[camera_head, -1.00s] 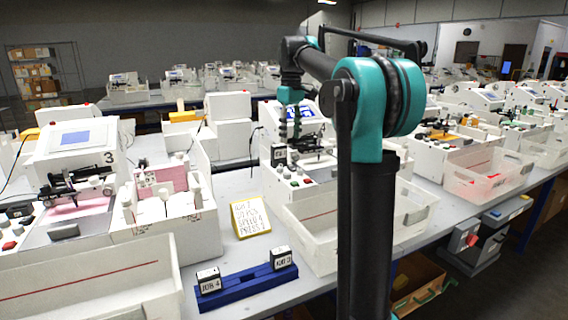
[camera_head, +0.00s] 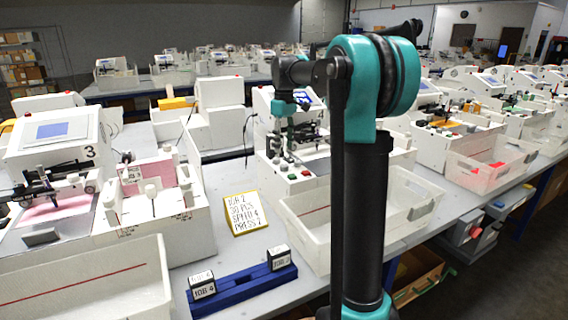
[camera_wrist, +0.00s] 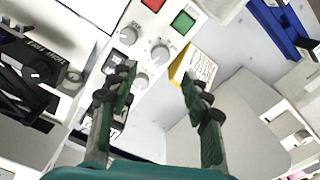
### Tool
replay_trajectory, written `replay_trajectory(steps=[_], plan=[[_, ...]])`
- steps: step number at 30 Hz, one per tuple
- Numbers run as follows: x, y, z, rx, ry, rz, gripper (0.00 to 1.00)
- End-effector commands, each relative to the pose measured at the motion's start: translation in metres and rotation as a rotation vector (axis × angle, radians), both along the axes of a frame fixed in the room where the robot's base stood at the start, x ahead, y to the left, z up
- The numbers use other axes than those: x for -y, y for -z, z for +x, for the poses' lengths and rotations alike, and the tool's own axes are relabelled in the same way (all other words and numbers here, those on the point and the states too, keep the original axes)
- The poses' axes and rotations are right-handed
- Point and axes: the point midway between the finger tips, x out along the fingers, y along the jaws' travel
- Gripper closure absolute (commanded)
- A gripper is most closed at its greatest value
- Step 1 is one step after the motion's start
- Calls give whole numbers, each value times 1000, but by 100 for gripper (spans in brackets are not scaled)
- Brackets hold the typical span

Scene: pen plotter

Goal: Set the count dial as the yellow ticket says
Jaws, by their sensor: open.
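The yellow ticket (camera_head: 244,213) lies on the bench in the head view; its handwriting seems to read job 2, 30 pcs, speed 4, press 2. The machine's white control panel carries several grey knobs: an upper knob (camera_wrist: 128,36), a right knob (camera_wrist: 159,51) and a lower knob (camera_wrist: 141,81). Their labels are too small to read, so I cannot tell which is the count dial. My gripper (camera_wrist: 157,80) is open and empty above the panel, its left finger partly hiding knobs. The right finger is near the ticket.
A red button (camera_wrist: 153,4) and a green button (camera_wrist: 184,20) sit beside the knobs. A blue holder (camera_head: 240,287) with two job blocks lies on the bench. White bins (camera_head: 82,290) flank it. Another machine (camera_head: 55,140) stands at left.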

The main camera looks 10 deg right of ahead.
Motion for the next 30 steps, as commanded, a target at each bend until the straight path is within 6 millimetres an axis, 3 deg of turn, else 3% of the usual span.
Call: replay_trajectory(steps=[6,12,25,30], plan=[[0,42,0,0,0,0,52],[0,67,0,0,0,0,52],[0,76,0,0,0,0,52],[0,76,0,0,0,0,71]])
